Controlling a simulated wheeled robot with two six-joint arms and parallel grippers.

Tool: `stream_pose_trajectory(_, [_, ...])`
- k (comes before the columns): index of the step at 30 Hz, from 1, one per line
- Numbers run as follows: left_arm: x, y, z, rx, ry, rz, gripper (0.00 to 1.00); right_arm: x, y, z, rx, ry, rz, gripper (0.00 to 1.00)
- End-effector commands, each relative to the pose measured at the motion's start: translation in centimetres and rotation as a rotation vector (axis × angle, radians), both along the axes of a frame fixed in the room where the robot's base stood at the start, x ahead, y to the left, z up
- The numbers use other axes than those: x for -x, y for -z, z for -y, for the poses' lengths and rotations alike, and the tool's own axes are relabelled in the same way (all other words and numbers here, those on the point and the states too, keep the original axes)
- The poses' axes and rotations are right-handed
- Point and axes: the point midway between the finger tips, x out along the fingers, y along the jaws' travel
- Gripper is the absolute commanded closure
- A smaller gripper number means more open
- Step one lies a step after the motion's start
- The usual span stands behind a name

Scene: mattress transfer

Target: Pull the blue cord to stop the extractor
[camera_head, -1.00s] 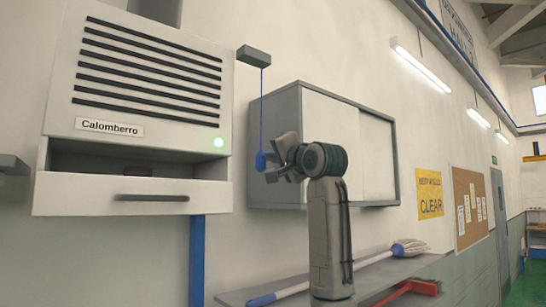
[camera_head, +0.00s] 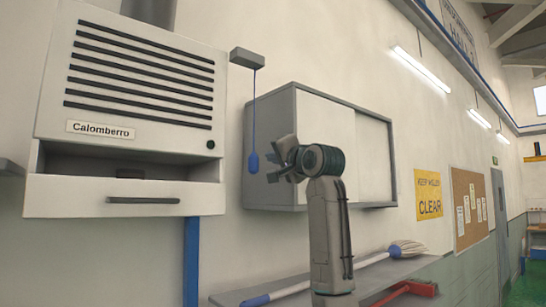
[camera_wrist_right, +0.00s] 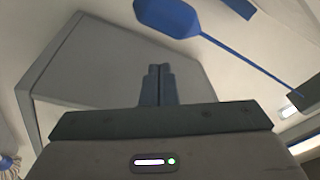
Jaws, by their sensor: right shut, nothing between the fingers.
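The white extractor hood (camera_head: 135,110) labelled Calomberro hangs on the wall at the left of the head view. Its round light (camera_head: 211,145) is dark. The blue cord (camera_head: 253,115) hangs from a grey box (camera_head: 247,59) to the right of the hood and ends in a blue pull handle (camera_head: 253,162). The handle also shows in the right wrist view (camera_wrist_right: 168,17), above the fingers. My right gripper (camera_head: 272,164) is just right of the handle, apart from it. Its fingers (camera_wrist_right: 156,84) are shut and empty. My left gripper is not in view.
A grey-white wall cabinet (camera_head: 345,150) is behind my right gripper. Below it a shelf (camera_head: 400,268) holds a mop (camera_head: 405,249) and a red object (camera_head: 415,287). A yellow sign (camera_head: 428,195) is on the wall to the right.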

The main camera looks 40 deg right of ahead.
Motion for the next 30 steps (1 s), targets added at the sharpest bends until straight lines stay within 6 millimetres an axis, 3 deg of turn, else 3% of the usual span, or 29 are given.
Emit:
stream_pose_trajectory(1, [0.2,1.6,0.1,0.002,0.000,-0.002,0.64,1.1,0.9,0.0,0.003,0.002,0.008,1.00])
stream_pose_trajectory(15, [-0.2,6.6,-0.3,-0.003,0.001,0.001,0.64,8.5,2.1,-0.4,0.002,0.001,0.008,1.00])
stream_pose_trajectory(21, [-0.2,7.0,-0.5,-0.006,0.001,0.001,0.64,9.7,2.0,-0.4,0.001,0.001,0.006,1.00])
stream_pose_trajectory(30, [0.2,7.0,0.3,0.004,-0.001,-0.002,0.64,9.8,2.0,-0.5,0.001,0.001,0.005,1.00])
